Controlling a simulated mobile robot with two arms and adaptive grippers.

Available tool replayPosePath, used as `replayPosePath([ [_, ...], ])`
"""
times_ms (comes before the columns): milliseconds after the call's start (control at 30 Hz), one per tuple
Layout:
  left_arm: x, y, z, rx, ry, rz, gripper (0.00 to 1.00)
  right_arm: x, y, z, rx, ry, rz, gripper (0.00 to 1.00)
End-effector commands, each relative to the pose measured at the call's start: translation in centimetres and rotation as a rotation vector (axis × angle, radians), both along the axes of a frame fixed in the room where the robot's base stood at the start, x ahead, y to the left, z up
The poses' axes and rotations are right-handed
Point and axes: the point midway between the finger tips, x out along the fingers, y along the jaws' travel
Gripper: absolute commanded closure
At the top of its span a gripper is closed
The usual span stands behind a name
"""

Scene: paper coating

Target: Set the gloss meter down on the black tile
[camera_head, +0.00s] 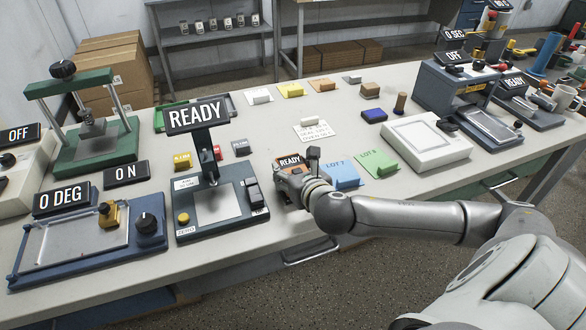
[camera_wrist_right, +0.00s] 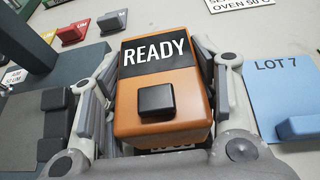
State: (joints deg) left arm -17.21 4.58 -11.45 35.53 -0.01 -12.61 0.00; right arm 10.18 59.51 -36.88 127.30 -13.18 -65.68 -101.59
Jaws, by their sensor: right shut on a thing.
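The gloss meter is an orange box with a black READY display and a black button. It fills the middle of the right wrist view (camera_wrist_right: 160,95) and shows small in the head view (camera_head: 282,173). My right gripper (camera_head: 298,184) is shut on it, with one grey finger on each side in the right wrist view (camera_wrist_right: 158,110). I cannot make out the black tile; the meter and gripper cover the spot around them. Whether the meter touches anything below is not clear. My left gripper is not in view.
A blue-grey instrument (camera_head: 213,208) with a large READY sign stands close left of the meter. A blue LOT 7 card (camera_head: 342,177) and a green LOT 8 card (camera_head: 378,165) lie to its right. The table's front edge (camera_head: 300,243) is near.

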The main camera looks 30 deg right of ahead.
Motion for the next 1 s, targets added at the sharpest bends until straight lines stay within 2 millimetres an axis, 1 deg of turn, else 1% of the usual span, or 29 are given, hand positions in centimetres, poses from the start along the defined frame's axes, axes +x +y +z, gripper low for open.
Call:
replayPosePath([
  [333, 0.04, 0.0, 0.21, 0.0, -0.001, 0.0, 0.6, 0.03, 0.0, 0.06, 0.0, -0.003, 0.0, 0.78],
  [367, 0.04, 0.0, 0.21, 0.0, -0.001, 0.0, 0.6, 0.03, 0.0, 0.06, 0.0, -0.003, 0.0, 0.41],
  [533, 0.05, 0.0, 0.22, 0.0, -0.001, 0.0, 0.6, 0.02, 0.01, 0.05, 0.0, -0.002, 0.0, 0.2],
  [867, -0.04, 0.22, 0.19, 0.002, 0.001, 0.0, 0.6, -0.09, 0.02, -0.09, 0.0, 0.002, 0.0, 0.2],
  [1000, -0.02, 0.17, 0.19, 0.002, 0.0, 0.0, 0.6, -0.9, 0.23, 0.29, 0.001, 0.001, 0.001, 0.2],
])
